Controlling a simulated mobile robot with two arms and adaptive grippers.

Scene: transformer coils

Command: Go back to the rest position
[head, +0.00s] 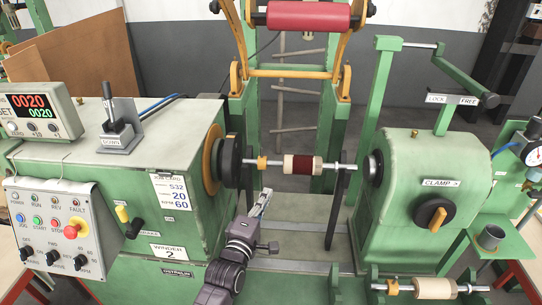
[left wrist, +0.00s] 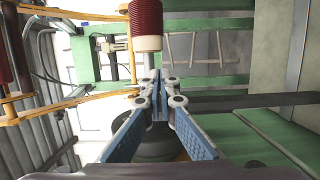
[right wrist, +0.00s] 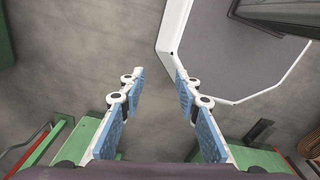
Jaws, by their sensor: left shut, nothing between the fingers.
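My left gripper (head: 263,200) is shut and empty, just below and to the left of the coil in the head view. In the left wrist view its fingertips (left wrist: 159,74) are together, with nothing between them. A coil with dark red winding (head: 302,164) sits on the horizontal shaft between the winder head (head: 212,160) and the tailstock (head: 432,165). In the left wrist view the coil (left wrist: 146,22) shows beyond the fingertips, apart from them. My right gripper (right wrist: 158,74) is open and empty over the grey floor; it is outside the head view.
A bare spool on a second shaft (head: 435,288) lies at the front right. A control panel (head: 55,228) and a counter box (head: 38,110) stand at left. A red roller (head: 307,15) is above. In the right wrist view, green beams (right wrist: 75,140) flank the gripper.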

